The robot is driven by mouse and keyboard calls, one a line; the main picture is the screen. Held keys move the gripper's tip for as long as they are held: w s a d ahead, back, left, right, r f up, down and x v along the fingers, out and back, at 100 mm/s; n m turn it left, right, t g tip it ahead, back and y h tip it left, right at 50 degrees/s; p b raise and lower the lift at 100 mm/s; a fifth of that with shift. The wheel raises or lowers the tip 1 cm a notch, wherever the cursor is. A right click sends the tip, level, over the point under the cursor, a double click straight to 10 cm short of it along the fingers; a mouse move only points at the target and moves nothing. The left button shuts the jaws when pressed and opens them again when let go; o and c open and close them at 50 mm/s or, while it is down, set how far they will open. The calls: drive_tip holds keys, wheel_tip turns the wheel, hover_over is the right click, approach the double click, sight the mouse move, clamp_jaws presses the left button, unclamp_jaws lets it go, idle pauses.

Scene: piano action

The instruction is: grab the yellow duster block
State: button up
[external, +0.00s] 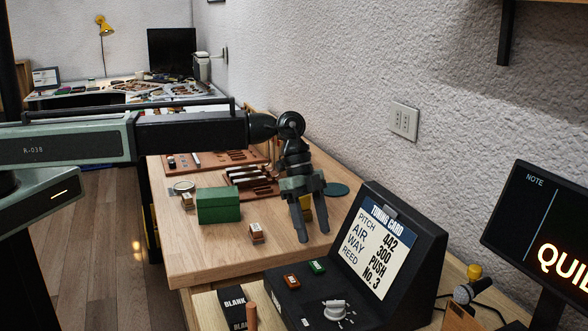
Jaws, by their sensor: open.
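A yellow block (306,209), which looks like the duster block, stands on the wooden bench behind and between the fingers of my gripper (313,236). Only part of it shows; the fingers hide its sides. My gripper points down with its fingers spread open. I cannot tell from this one view whether the block is between the fingers or farther back, or whether they touch it.
A green box (218,205) and a small wood-and-white block (256,233) stand left of my gripper. A black tuning card console (365,250) stands close at right. A dark green disc (337,189) lies behind. Bare bench lies in front.

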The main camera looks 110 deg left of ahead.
sight(305, 207)
drive_tip(key=s+a+t+h, duration=0.1)
drive_tip(key=s+a+r+m+t+h+b, duration=0.1)
drive_tip(key=a, duration=0.1)
drive_tip(key=s+a+r+m+t+h+b, duration=0.1)
drive_tip(key=a, duration=0.1)
drive_tip(key=shift+s+r+h, duration=0.15)
drive_tip(key=shift+s+h, duration=0.05)
drive_tip(key=shift+h, duration=0.2)
drive_tip(key=s+a+r+t, duration=0.1)
drive_tip(key=r, duration=0.1)
drive_tip(key=s+a+r+m+t+h+b, duration=0.1)
drive_tip(key=a+r, duration=0.1)
drive_tip(key=s+a+r+m+t+h, duration=0.1)
drive_tip(key=s+a+r, duration=0.1)
wheel_tip(305, 207, down, 4)
drive_tip(key=b, duration=0.4)
drive_tip(key=shift+w+d+f+b, duration=0.1)
drive_tip(key=shift+f+b, duration=0.1)
drive_tip(key=shift+b, duration=0.15)
wheel_tip(305, 207, down, 3)
drive_tip(key=b, duration=0.3)
drive_tip(key=b+x, duration=0.1)
drive_tip(key=x, duration=0.2)
drive_tip(key=shift+r, duration=0.2)
clamp_jaws()
